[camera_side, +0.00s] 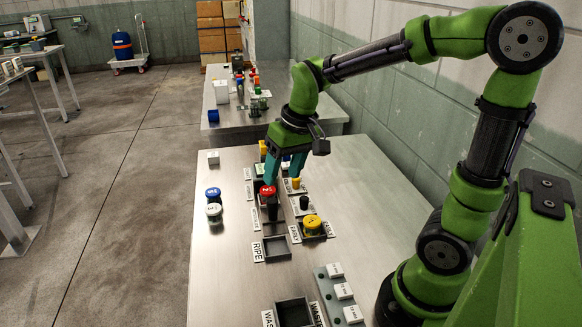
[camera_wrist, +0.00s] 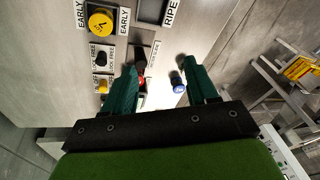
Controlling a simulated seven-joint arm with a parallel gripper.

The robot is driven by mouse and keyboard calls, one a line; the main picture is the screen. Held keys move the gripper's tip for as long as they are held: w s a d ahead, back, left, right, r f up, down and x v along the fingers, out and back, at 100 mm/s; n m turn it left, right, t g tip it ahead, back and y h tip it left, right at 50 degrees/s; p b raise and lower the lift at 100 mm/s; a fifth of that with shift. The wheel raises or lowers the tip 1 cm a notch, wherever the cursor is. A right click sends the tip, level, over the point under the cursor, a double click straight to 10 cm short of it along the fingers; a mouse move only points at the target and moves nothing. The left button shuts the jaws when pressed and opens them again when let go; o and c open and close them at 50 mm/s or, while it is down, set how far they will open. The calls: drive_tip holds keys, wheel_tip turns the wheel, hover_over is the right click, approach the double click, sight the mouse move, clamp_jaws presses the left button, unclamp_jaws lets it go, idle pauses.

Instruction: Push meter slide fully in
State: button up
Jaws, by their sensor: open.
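In the wrist view the black knob (camera_wrist: 101,58) sits between two labels, one seeming to read FREE. How far in it is, I cannot tell. My gripper (camera_side: 281,177) points down just behind it and to its left, with its teal fingers apart and nothing seen between them. In the wrist view my gripper (camera_wrist: 165,75) has its left finger close to a red-topped piece (camera_wrist: 140,80); contact is unclear.
A small yellow knob (camera_side: 296,183) stands just behind the black one. The red-topped piece (camera_side: 267,192) is to the left. A yellow lid (camera_side: 312,222) and an empty RIPE tray (camera_side: 276,247) are nearer. Blue (camera_side: 213,193) and white-topped (camera_side: 214,211) pieces stand left.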

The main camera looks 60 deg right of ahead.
drive_tip(key=s+a+r+t, duration=0.2)
drive_tip(key=s+a, duration=0.1)
drive_tip(key=s, duration=0.2)
drive_tip(key=shift+r, duration=0.15)
drive_tip(key=n+g+h, duration=0.1)
drive_tip(key=n+g, duration=0.3)
drive_tip(key=g, duration=0.1)
approach(272, 201)
wheel_tip(272, 201, down, 13)
drive_tip(key=shift+s+r, duration=0.1)
drive_tip(key=shift+r, duration=0.1)
idle(0.4)
